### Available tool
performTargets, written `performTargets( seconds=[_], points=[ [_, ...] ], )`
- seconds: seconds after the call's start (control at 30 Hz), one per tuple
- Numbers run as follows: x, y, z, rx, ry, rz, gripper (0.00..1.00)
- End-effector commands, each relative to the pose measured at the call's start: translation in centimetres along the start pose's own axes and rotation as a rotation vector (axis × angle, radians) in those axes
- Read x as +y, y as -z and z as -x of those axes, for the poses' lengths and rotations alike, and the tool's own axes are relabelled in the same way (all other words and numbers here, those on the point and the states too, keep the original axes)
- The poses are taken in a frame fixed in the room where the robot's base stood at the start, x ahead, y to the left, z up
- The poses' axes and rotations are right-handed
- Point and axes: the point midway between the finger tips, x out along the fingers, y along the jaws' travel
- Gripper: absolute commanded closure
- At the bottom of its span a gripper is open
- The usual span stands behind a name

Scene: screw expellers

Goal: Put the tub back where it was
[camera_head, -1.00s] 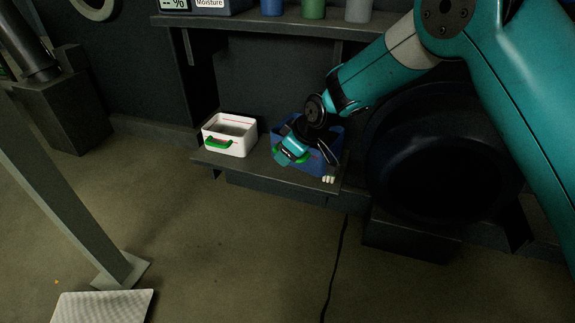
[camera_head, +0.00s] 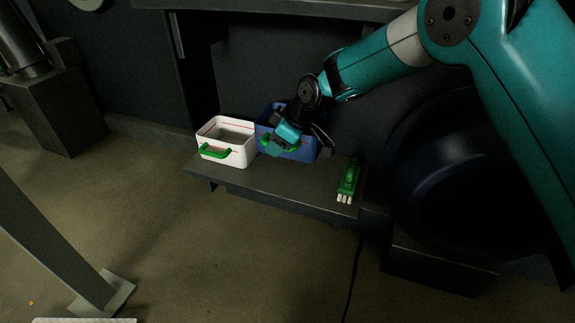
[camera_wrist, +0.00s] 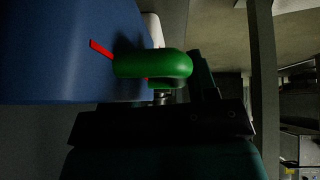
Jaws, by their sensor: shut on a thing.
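The blue tub (camera_head: 302,151) is at the middle of the low dark shelf, right beside the white tub (camera_head: 238,155). A narrow gap or contact between them cannot be told apart. My gripper (camera_head: 281,146) is shut on the green front handle of the blue tub. In the wrist view the green handle (camera_wrist: 150,64) sits at the jaws, with the blue tub's wall (camera_wrist: 60,50) and a red mark behind it. The blue tub looks upright; I cannot tell whether its base rests on the shelf. My wrist hides part of its inside.
A green object with white prongs (camera_head: 348,181) lies on the low shelf (camera_head: 290,187) at its right end, with bare shelf between it and the blue tub. A large dark round vessel (camera_head: 470,180) stands to the right. An upper shelf (camera_head: 270,12) overhangs behind.

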Motion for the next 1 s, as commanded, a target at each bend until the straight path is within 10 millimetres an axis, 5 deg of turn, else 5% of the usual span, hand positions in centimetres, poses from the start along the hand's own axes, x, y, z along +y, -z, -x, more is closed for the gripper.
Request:
performTargets(
  seconds=[0.5,0.93,0.97,1.0],
  points=[
    [-0.5,-4.8,-6.7,-0.002,-0.006,-0.01,0.8],
    [-0.6,-4.9,-7.2,0.0,-0.006,-0.007,0.8],
    [-0.7,-4.9,-7.2,-0.001,-0.005,-0.007,0.43],
    [-0.7,-4.9,-7.2,-0.001,-0.005,-0.007,0.33]
  ],
)
